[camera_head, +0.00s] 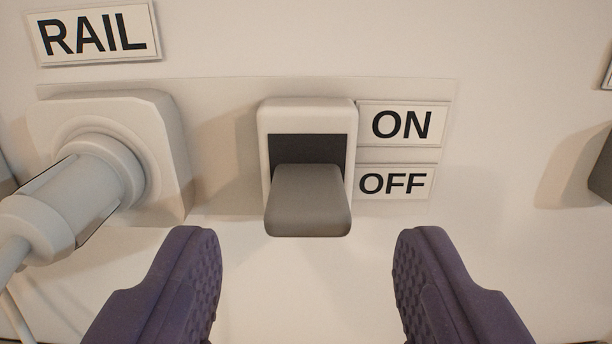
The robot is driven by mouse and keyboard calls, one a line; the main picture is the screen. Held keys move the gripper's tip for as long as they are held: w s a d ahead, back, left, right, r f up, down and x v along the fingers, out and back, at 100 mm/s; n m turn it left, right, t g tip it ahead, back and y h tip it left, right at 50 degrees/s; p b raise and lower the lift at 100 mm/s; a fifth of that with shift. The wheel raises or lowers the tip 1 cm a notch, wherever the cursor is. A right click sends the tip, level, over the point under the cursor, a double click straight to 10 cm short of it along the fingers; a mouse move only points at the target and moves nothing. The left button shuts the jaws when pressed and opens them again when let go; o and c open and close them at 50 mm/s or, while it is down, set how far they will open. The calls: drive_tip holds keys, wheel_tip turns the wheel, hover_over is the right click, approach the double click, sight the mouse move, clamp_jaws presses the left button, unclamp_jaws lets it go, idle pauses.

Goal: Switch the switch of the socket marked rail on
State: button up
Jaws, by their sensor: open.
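The RAIL label (96,35) is at the upper left, above a white socket (165,130) with a plug (90,190) in it. To the right of the socket is its switch, a white frame (307,113) with a grey lever (308,202). The lever sticks out from the lower part of the dark slot and sits level with the OFF label (395,183). The ON label (402,124) is just above OFF. My gripper (315,240) is open and empty, its two purple fingers apart below and to either side of the lever, not visibly touching it.
A grey plug cable (14,250) runs off at the left edge. Another dark grey part (601,170) sticks out at the right edge, cut off by the picture.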

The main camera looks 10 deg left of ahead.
sight(307, 236)
drive_tip(key=shift+b+x, duration=0.35)
drive_tip(key=shift+x, duration=1.2)
drive_tip(key=c, duration=1.1)
drive_tip(key=shift+o, duration=0.2)
drive_tip(key=r+g+p, duration=0.1)
drive_tip(key=p, duration=0.3)
drive_tip(key=shift+r+g+p, duration=0.3)
drive_tip(key=shift+r+p, duration=0.05)
drive_tip(key=shift+r, duration=0.05)
drive_tip(key=shift+r+g+p, duration=0.1)
drive_tip(key=shift+g+p, duration=0.2)
drive_tip(key=shift+p, duration=0.3)
drive_tip(key=shift+g+p, duration=0.3)
drive_tip(key=shift+p, duration=0.25)
drive_tip(key=shift+w+f, duration=0.1)
drive_tip(key=shift+f, duration=0.15)
